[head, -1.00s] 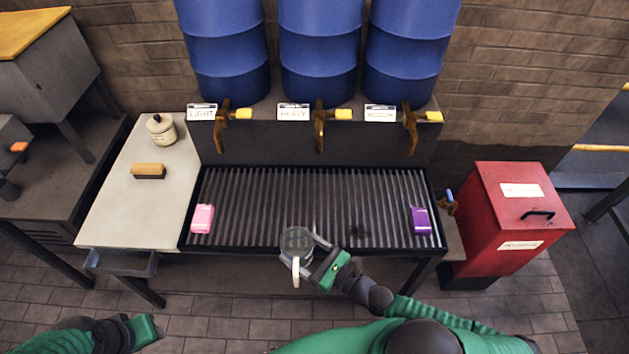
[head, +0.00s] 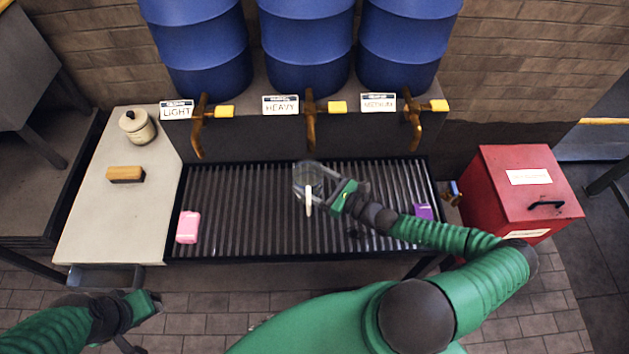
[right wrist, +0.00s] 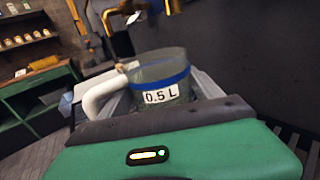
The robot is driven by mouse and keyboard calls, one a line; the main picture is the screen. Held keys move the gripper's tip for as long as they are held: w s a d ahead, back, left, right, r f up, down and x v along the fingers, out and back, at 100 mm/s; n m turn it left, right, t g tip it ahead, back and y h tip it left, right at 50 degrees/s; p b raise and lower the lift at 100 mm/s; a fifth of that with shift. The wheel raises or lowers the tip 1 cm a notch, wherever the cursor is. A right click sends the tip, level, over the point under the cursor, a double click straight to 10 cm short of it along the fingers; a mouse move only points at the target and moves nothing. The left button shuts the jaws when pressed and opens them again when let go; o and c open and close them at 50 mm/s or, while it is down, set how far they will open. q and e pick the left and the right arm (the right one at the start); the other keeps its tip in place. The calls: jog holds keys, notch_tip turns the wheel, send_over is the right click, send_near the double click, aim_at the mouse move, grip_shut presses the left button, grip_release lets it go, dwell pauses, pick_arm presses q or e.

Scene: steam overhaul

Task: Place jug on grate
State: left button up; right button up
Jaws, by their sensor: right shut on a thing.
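The clear jug (head: 307,182) has a white handle and, in the right wrist view, a blue band and a "0.5 L" label on the jug (right wrist: 160,90). My right gripper (head: 322,185) is shut on the jug, over the middle of the grate (head: 250,225). I cannot tell whether the jug touches the slats. The grate is a dark slatted tray in a black frame. My left gripper (head: 148,304) is at the lower left, off the bench and away from the grate; its jaws are too unclear to judge.
A pink block (head: 188,227) and a purple block (head: 423,211) lie on the grate's left and right. Brass taps (head: 310,107) hang behind it below blue barrels (head: 306,45). A red bin (head: 520,190) stands right; a pale side table (head: 115,215) holds a brush (head: 126,174) and pot (head: 137,127).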

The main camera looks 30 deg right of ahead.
aim_at(314, 180)
jog(key=d, duration=0.1)
jog(key=w, duration=0.1)
jog(key=d, duration=0.1)
jog(key=shift+w+d+f, duration=0.25)
jog(key=shift+d, duration=0.05)
notch_tip(314, 180, down, 2)
jog(key=shift+a+f, duration=0.15)
jog(key=shift+f, duration=0.1)
jog(key=shift+a+f, duration=0.2)
jog(key=shift+f, duration=0.2)
jog(key=o, duration=1.3)
jog(key=shift+d, duration=0.15)
jog(key=shift+o, duration=1.3)
jog(key=shift+s+d, duration=0.1)
jog(key=shift+d, duration=0.05)
